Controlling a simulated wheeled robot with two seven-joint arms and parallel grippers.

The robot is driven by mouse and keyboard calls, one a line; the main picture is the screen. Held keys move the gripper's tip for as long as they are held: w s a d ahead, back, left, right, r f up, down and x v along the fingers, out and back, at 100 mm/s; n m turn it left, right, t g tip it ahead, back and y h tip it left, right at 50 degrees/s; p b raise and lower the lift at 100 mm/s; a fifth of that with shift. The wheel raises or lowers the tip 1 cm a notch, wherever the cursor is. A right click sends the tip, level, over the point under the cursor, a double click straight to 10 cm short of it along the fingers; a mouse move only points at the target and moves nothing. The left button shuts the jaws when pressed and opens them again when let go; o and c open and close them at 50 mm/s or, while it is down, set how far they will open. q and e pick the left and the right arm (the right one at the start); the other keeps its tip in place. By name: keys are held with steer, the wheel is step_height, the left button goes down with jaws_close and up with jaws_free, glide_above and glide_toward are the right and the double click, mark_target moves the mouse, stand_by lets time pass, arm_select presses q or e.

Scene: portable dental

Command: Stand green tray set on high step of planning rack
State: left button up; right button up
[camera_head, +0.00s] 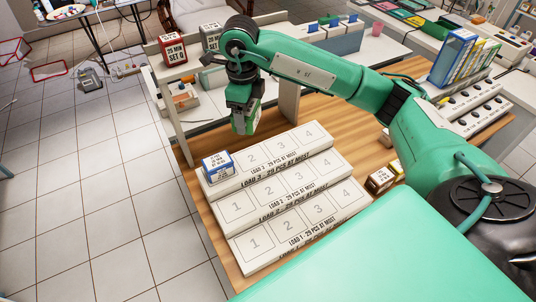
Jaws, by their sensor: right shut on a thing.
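My right gripper (243,118) hangs above the back of the planning rack, shut on the green tray set (255,114). Only a white and green side of that box shows past the fingers. The planning rack (290,200) is a white three-step stand with numbered places on each step. Its high step (285,152) is the rearmost one. A blue and white box (217,166) stands on place 1 of the high step; places 2, 3 and 4 there are bare. The held box is apart from the rack, above and behind it. My left gripper is not in view.
A red box (172,51) and a grey box (210,37) stand on the raised shelf behind. A dark brown and white box (380,179) lies right of the rack on the wooden table (205,207). The middle and front steps are empty.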

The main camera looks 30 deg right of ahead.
steer(key=m, duration=0.1)
steer(key=w+r+m, duration=0.1)
steer(key=m, duration=0.2)
steer(key=shift+w+d+r+m+b, duration=0.15)
steer(key=shift+d+m+b, duration=0.15)
steer(key=shift+d, duration=0.1)
steer(key=m, duration=0.2)
steer(key=r+m, duration=0.1)
steer(key=m, duration=0.1)
steer(key=shift+w+d+r, duration=0.1)
steer(key=shift+w+d, duration=0.3)
steer(key=p, duration=0.4)
glide_above(252, 158)
step_height(252, 158, down, 16)
steer(key=shift+r, duration=0.25)
step_height(252, 158, down, 4)
steer(key=shift+s+r+p, duration=0.1)
steer(key=shift+p, duration=0.3)
steer(key=shift+f, duration=0.3)
steer(key=shift+f, duration=0.1)
